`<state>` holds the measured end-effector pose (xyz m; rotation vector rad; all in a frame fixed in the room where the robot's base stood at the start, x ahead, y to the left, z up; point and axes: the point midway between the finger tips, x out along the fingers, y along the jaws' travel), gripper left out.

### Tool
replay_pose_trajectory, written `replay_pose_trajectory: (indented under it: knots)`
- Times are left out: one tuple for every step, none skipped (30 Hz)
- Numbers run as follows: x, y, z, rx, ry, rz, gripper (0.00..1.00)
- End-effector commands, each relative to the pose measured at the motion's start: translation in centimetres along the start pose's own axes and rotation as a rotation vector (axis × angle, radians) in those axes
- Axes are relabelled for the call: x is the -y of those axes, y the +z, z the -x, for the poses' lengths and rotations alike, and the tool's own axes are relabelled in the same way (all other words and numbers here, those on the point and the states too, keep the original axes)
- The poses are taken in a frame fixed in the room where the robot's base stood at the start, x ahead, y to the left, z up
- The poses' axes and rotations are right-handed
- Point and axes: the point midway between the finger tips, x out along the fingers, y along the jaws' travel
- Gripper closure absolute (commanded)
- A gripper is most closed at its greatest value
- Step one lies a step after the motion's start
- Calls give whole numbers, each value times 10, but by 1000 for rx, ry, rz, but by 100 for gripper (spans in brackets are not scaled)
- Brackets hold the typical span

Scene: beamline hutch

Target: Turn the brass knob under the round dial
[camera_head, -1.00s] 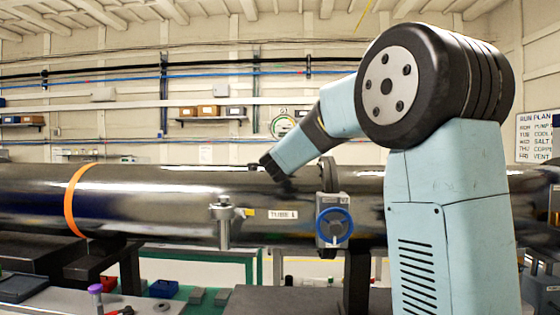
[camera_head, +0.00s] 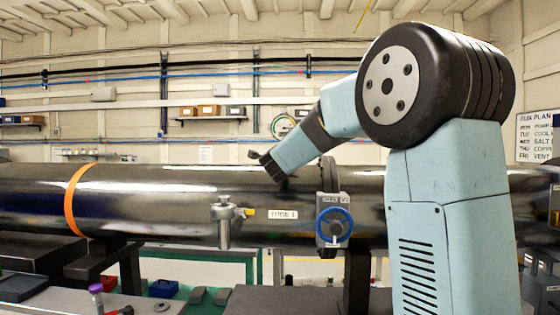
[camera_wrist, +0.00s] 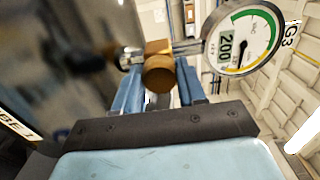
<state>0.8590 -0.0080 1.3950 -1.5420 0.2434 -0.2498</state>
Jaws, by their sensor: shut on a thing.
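The brass knob (camera_wrist: 158,73) is in the middle of the wrist view, on brass and metal fittings beside the dark steel tube. My gripper (camera_wrist: 158,82) has its two blue fingers on either side of the knob, shut on it. The round dial (camera_wrist: 243,40), white with a green and yellow arc, is at the upper right, joined to the fitting by a short stem. In the head view the dial (camera_head: 283,126) shows just above my gripper (camera_head: 262,160), which is at the top of the tube. The knob cannot be made out there.
The long steel tube (camera_head: 140,195) with an orange band runs across the head view. A blue handwheel (camera_head: 334,226) and a small valve fitting (camera_head: 224,222) are on its near side. A bench with small items stands at the lower left.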

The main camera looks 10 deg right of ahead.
Motion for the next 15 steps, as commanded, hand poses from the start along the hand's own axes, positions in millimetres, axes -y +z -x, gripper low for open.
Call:
replay_pose_trajectory:
  knots:
    - [-4, 0, 0, 0, 6, 2, 90]
    - [-4, 0, 0, 0, 7, 2, 90]
    - [-4, 0, 0, 0, 7, 2, 90]
    - [-4, 0, 0, -1, 7, 2, 90]
    - [-4, 0, 0, -1, 7, 2, 90]
    - [-4, 0, 0, -1, 7, 2, 59]
    - [-5, 0, 0, -1, 7, 2, 56]
    - [-5, 0, 0, -1, 7, 3, 53]
    - [-4, 0, 0, -1, 7, 3, 49]
    - [-4, 0, 0, -1, 6, 3, 46]
    - [-4, 0, 0, -1, 6, 2, 43]
    - [-3, 0, 0, -1, 6, 2, 40]
    - [-3, 0, 0, -1, 5, 2, 37]
    - [-3, 0, 0, -1, 5, 2, 35]
    - [-3, 0, 0, -1, 4, 2, 35]
